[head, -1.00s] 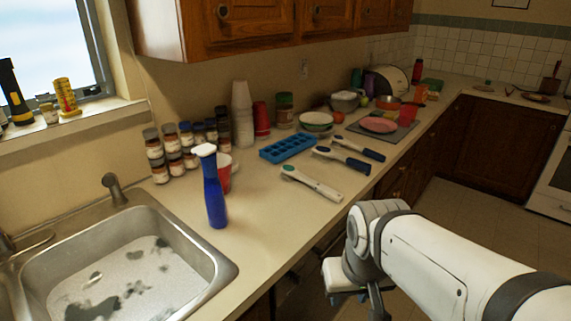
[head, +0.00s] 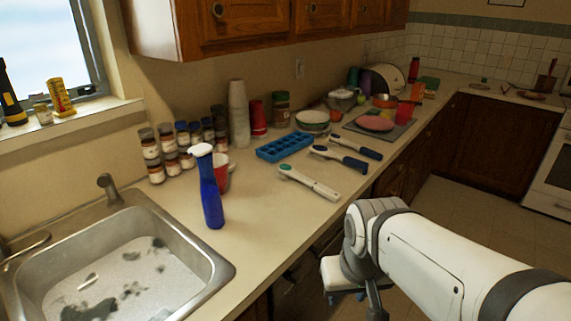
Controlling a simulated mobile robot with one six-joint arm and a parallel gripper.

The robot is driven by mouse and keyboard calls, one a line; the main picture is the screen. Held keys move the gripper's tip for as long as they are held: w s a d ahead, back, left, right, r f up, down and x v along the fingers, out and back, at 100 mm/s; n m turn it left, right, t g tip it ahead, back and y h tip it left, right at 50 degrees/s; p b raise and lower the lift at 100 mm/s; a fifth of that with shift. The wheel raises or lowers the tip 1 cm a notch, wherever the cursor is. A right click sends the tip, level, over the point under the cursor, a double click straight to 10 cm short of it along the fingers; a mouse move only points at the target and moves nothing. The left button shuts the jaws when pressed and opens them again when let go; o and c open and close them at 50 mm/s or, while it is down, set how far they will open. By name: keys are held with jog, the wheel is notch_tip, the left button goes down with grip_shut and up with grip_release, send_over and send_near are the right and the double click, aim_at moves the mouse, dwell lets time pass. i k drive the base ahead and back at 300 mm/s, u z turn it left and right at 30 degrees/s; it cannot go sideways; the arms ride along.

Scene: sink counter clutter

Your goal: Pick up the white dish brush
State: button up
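The white dish brush (head: 309,184) lies flat on the counter, with a green part at its left end and its white handle pointing to the lower right. Two dark blue-handled brushes lie behind it, one nearer (head: 338,158) and one farther (head: 356,148). My gripper (head: 352,299) is low at the bottom of the head view, in front of the counter edge and apart from the brush. My wrist and the frame edge hide most of it, so its fingers cannot be made out.
The sink (head: 215,283) is at the lower left. Bare counter surrounds the brush's front side.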

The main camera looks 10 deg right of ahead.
aim_at(284, 170)
jog(key=z, duration=2)
jog(key=i, duration=1.95)
jog(key=u, duration=1.35)
jog(key=k, duration=0.1)
jog(key=u, duration=2.05)
jog(key=i, duration=0.75)
